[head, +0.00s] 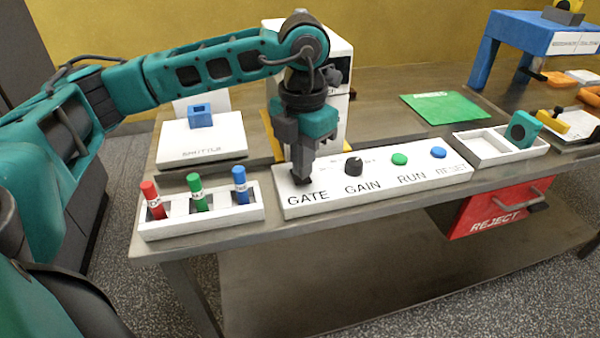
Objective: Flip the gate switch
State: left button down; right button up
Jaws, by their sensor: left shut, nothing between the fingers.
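The white control panel (330,204) lies on the bench, with printed labels GATE, GAIN, RUN and RESET along its front. My left gripper (302,182) is shut and points down at the panel's left end, right above the GATE label. Its fingertips are at or very near the panel face; I cannot tell whether they touch. The gate switch is hidden behind the fingers, so its position does not show. To the right are a black gain knob (353,166), a green run button (399,159) and a blue reset button (438,153). My right gripper is not in view.
A white rack (215,219) with red, green and blue tubes stands left of the panel. Behind it is a white scale (203,141) bearing a blue block. A white machine stands behind my gripper. A white tray (478,155), green mat (444,107) and red REJECT drawer (480,216) are to the right.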

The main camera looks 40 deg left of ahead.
pick_arm(q)
jog(key=shift+f+b, duration=0.5)
jog(key=shift+f, duration=0.2)
jog(key=shift+s+r, duration=0.1)
jog(key=shift+r+p, duration=2.55)
jog(key=shift+r, duration=0.95)
jog(key=shift+f, duration=0.1)
